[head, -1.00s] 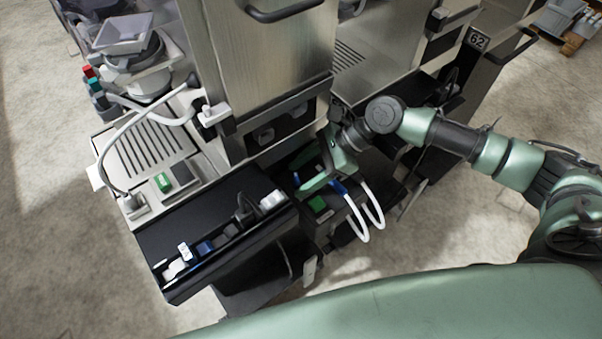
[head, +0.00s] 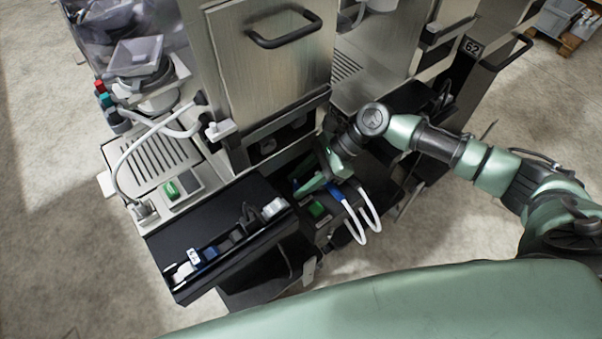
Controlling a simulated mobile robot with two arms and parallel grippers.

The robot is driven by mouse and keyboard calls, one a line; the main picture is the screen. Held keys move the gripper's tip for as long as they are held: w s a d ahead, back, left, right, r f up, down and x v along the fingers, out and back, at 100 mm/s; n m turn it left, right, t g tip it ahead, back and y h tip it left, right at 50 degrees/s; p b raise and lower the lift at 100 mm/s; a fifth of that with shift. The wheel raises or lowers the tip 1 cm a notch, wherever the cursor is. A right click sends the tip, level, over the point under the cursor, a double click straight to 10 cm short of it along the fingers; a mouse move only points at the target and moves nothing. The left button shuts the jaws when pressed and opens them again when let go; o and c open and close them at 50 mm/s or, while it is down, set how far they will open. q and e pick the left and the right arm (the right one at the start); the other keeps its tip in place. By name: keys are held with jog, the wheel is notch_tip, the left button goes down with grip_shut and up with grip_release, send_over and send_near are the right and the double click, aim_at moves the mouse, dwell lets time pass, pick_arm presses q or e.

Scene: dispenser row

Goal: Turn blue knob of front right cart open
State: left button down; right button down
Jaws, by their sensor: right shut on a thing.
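The front right cart (head: 352,222) is a low black unit with a green button (head: 317,209) on its top and two white hoses looping over its right side. Blue parts show on its top around my right gripper (head: 318,178). The gripper reaches in from the right and points down at the cart top. It is shut on what seems to be the blue knob (head: 334,190), which the fingers partly hide. How far the knob is turned cannot be told. My left gripper is out of view.
Steel dispenser cabinets (head: 262,70) with black handles rise behind. Open concrete floor (head: 60,230) lies at the left.

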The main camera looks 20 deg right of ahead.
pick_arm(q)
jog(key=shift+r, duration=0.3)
pick_arm(e)
jog(key=c, duration=1)
grip_release()
jog(key=shift+o, duration=0.2)
jog(key=v, duration=0.7)
jog(key=shift+d+r+b, duration=0.3)
jog(key=shift+d+b, duration=0.05)
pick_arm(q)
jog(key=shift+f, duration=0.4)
